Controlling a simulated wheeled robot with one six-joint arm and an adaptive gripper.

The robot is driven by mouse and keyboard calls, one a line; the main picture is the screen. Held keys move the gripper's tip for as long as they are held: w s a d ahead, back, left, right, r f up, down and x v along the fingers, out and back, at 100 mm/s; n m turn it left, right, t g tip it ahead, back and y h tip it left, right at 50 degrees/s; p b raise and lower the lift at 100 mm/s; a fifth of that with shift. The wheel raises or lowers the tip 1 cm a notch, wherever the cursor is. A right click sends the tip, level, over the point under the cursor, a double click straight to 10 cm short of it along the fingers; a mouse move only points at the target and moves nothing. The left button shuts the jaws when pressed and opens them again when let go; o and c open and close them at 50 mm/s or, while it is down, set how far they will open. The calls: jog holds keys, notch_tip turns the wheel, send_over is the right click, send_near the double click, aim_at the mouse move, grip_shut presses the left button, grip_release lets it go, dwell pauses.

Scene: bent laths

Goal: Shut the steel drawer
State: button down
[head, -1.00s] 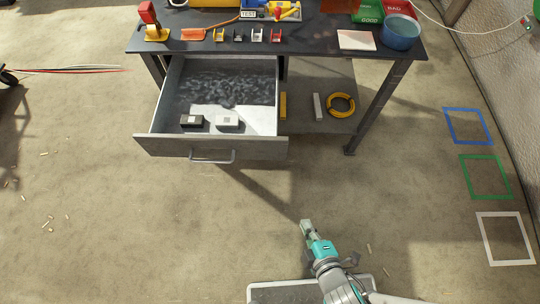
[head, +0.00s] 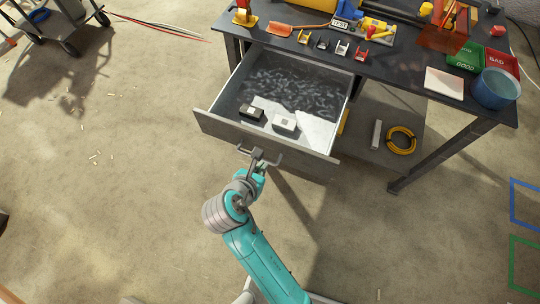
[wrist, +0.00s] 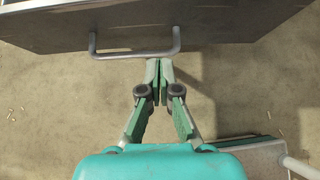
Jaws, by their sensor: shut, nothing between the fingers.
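The handle (wrist: 135,54) also shows in the wrist view. My gripper (wrist: 158,62) is shut and empty, its fingertips right at the handle's lower edge, near its right end. I cannot tell whether they touch. In the head view my gripper (head: 258,168) is partly hidden by my wrist.
The workbench (head: 405,72) carries small parts, green and red bins and a blue bowl (head: 495,88). A lower shelf to the drawer's right holds a yellow coil (head: 401,140). A wheeled cart (head: 70,20) stands at the far left. The floor left of the drawer is mostly clear.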

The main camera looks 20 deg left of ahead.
aim_at(273, 152)
jog(key=x, duration=0.9)
jog(key=shift+w+f, duration=0.25)
jog(key=shift+w, duration=0.05)
jog(key=shift+w, duration=0.15)
